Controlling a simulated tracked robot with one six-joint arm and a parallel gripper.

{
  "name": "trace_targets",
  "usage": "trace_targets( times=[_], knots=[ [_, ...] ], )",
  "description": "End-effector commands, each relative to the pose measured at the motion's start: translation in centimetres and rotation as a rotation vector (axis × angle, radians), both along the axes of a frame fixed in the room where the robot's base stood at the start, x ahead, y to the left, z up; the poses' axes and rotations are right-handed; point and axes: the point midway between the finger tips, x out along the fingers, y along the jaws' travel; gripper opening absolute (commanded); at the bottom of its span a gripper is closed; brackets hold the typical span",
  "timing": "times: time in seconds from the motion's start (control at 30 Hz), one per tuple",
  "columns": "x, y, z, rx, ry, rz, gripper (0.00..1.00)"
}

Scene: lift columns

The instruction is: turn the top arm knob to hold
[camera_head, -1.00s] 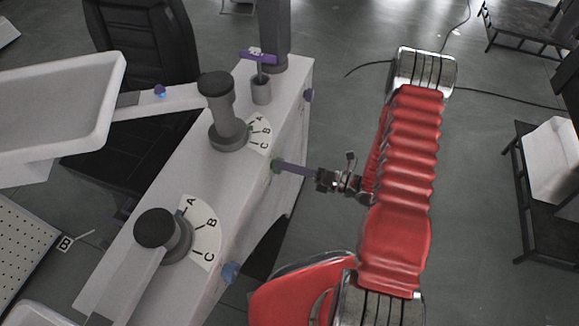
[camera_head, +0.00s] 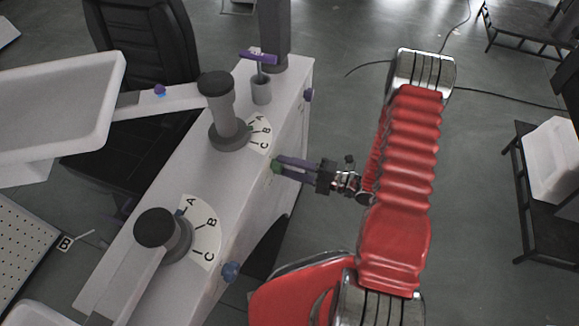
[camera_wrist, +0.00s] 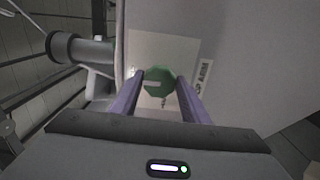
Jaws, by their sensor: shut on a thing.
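A green eight-sided knob (camera_wrist: 159,80) sits on the side face of the white column housing (camera_wrist: 245,50). In the wrist view a pale bar on it points left, and a light label plate with small, unreadable marks lies behind it. My gripper (camera_wrist: 158,86) has its two purple fingers on the left and right sides of the knob, shut on it.
Two lettered dials (camera_head: 205,232) (camera_head: 260,134) with dark posts are on top. A white tray (camera_head: 60,100) is at the left.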

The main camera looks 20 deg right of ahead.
Motion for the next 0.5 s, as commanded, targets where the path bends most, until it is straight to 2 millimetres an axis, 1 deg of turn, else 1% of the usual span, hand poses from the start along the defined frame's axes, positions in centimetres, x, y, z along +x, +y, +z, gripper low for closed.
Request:
trace_targets(
  times=[0.03, 0.27, 0.3, 0.5],
  knots=[
    [-0.06, 0.15, -0.26, -0.003, 0.007, 0.003, 0.19],
    [-0.07, 0.14, -0.3, -0.005, 0.007, 0.002, 0.19],
    [-0.07, 0.14, -0.31, -0.005, 0.007, 0.002, 0.43],
    [-0.05, 0.06, -0.21, -0.004, 0.005, 0.0, 0.57]
  ],
)
